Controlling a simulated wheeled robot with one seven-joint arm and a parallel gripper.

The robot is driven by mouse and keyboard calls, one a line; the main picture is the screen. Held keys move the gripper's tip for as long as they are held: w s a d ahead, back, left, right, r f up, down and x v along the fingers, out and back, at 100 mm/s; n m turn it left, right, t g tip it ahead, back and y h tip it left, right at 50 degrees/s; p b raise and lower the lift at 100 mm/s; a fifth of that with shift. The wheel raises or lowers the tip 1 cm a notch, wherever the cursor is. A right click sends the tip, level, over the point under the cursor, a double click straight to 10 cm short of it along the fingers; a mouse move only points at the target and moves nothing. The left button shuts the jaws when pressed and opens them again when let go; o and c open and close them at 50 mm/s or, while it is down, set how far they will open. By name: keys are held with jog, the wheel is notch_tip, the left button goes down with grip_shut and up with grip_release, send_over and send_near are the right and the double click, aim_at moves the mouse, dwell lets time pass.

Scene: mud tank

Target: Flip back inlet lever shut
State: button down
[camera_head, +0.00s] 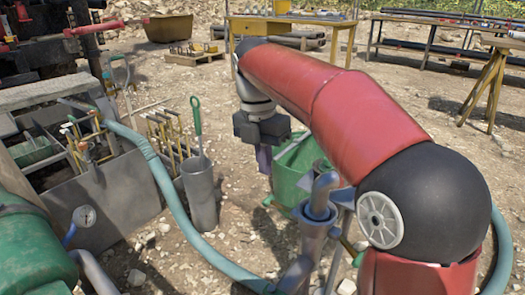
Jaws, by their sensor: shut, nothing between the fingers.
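My gripper (263,165) points down in the middle of the view, below the dark wrist block, with its fingers shut and empty. It shows in front of the left side of a green container (287,188). A grey-blue metal fitting with an upright post (318,205) stands to its lower right, apart from it in the picture. I cannot single out the inlet lever for certain.
A teal hose (160,175) curves from the tank across the ground. A grey cylinder (200,195) holds a green-handled tool (196,115). Work tables (290,20) stand at the back. Stony ground left of the gripper is partly clear.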

aim_at(268, 198)
jog(key=f, duration=0.2)
jog(key=f+b, duration=0.1)
jog(key=f, duration=0.1)
jog(key=f+b, duration=0.1)
jog(key=f, duration=0.1)
jog(key=shift+s+d+f, duration=0.2)
jog(key=shift+d+f, duration=0.05)
